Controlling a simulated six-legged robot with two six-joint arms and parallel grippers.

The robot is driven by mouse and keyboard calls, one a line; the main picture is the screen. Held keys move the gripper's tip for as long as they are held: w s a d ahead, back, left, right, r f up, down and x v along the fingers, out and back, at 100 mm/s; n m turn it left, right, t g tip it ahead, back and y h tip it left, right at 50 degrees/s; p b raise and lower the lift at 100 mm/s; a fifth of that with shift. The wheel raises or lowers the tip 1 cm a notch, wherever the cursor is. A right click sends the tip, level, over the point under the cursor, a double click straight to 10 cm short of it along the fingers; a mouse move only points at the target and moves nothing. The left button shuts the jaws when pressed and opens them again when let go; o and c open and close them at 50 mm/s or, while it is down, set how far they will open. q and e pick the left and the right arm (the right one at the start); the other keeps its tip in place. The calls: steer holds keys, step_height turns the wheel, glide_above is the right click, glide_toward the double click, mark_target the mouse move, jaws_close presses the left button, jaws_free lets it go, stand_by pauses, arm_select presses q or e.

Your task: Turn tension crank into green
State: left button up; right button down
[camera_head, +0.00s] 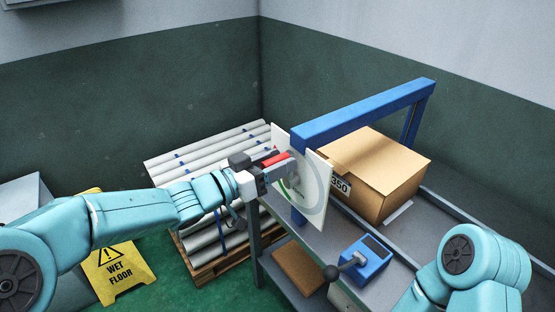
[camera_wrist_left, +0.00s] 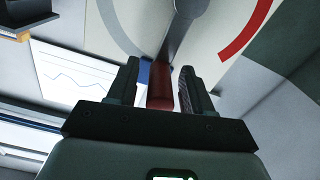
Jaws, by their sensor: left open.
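The tension crank has a red handle (camera_wrist_left: 160,92) and a grey arm (camera_wrist_left: 184,25) on a pale dial panel (camera_head: 319,178) fixed to the blue frame. A green arc (camera_head: 286,192) shows on the panel's lower left in the head view; a red arc (camera_wrist_left: 247,35) shows in the left wrist view. My left gripper (camera_head: 281,165) is at the panel, open, with the red handle between its fingers (camera_wrist_left: 160,90). I cannot tell whether either finger touches it. The gripper partly hides the crank in the head view. My right gripper is out of view.
A cardboard box (camera_head: 385,172) sits on the grey conveyor bench under the blue frame (camera_head: 365,112). A blue device with a black-knobbed lever (camera_head: 366,259) stands in front. Wrapped white rolls (camera_head: 208,155) on a pallet and a yellow wet-floor sign (camera_head: 124,272) are left.

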arm_select(q)
steer(key=shift+w+d, duration=0.15)
steer(key=shift+d, duration=0.05)
jaws_close()
steer(key=shift+d+f, duration=0.1)
steer(key=shift+d, duration=0.05)
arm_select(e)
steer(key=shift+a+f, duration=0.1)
arm_select(q)
steer(key=shift+b, duration=0.3)
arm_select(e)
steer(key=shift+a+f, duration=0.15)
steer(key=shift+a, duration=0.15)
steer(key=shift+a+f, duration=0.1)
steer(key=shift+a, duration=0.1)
